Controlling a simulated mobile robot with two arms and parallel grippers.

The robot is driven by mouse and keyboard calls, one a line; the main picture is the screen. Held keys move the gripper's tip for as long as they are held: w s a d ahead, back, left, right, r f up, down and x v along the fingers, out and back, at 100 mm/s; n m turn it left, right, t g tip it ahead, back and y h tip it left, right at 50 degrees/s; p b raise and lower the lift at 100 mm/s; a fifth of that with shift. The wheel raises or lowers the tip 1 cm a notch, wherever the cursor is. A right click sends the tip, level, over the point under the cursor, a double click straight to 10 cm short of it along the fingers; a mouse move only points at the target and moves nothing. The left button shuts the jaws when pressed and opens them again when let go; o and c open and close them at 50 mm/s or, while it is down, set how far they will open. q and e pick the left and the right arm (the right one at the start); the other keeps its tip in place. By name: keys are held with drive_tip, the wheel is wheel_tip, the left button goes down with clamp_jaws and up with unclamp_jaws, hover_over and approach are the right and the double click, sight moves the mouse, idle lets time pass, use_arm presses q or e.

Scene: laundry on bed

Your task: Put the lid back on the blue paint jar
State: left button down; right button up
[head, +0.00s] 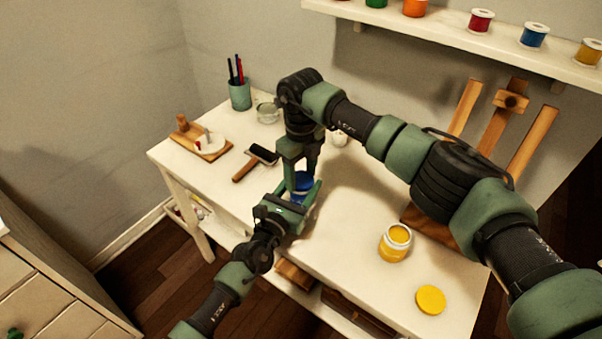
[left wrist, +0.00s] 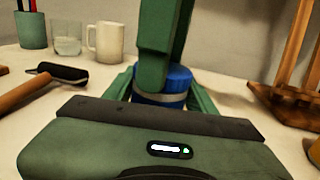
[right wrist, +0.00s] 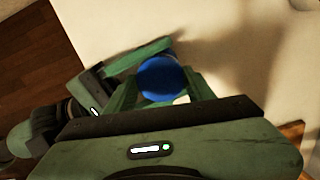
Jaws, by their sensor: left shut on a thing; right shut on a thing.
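The blue paint jar (head: 301,190) stands on the white table with its blue lid (head: 303,179) at its top. My left gripper (head: 300,198) is shut around the jar's body from the front. My right gripper (head: 302,172) points down from above and is shut on the lid. In the left wrist view the lid (left wrist: 178,76) sits over a pale band and the jar's blue body (left wrist: 160,101). Whether the lid is fully seated cannot be told. In the right wrist view the lid (right wrist: 163,78) is a round blue disc between the fingers.
An open yellow jar (head: 395,243) and its yellow lid (head: 431,300) lie to the right. A wooden easel (head: 490,110) stands at the back right.

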drive_tip(key=shift+m, duration=0.3)
drive_tip(key=shift+c, duration=0.2)
drive_tip(key=o, duration=1.5)
drive_tip(key=shift+o, duration=0.2)
drive_tip(key=shift+r, duration=2.3)
